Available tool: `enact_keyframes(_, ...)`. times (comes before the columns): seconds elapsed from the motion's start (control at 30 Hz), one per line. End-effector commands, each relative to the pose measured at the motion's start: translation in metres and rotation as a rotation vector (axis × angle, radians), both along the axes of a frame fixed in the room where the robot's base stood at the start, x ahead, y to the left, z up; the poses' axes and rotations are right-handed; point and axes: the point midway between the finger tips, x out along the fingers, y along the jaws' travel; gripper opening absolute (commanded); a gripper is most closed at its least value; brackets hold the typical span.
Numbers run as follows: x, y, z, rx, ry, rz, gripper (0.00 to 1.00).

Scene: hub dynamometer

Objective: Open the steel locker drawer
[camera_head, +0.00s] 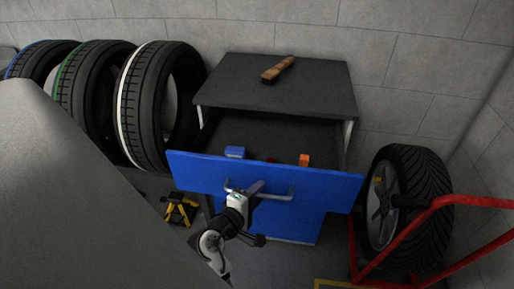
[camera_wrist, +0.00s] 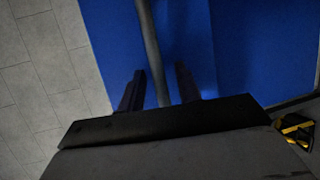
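The steel locker (camera_head: 300,97) has a dark grey top and stands against the back wall. Its blue drawer front (camera_head: 330,192) stands forward of the locker body, so the drawer is open and its dark inside shows. A metal bar handle (camera_head: 283,196) runs across the front. My gripper (camera_head: 249,189) is at the left part of the handle. In the wrist view, the handle bar (camera_wrist: 150,42) passes between the two fingers of my gripper (camera_wrist: 160,76). The fingers are apart, with a narrow gap visible on each side of the bar.
A blue box (camera_head: 235,152) and an orange block (camera_head: 304,160) show inside the drawer. A wooden-handled brush-like item (camera_head: 279,69) lies on the locker top. Tyres (camera_head: 150,105) stand left. A wheel (camera_head: 395,205) and red frame (camera_head: 400,232) stand close right. A yellow-black stand (camera_head: 180,210) is left.

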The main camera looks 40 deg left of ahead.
Motion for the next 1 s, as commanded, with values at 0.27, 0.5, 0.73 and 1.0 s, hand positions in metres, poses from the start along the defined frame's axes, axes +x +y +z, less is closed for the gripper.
enact_keyframes(0.27,-0.003,0.0,0.0,-0.001,0.001,0.001,0.34)
enact_keyframes(0.5,-0.041,-0.005,0.006,0.0,0.0,0.004,0.34)
enact_keyframes(0.73,-0.093,-0.013,0.016,0.001,0.001,0.005,0.34)
enact_keyframes(1.0,-0.129,-0.019,0.024,0.0,0.0,0.002,0.34)
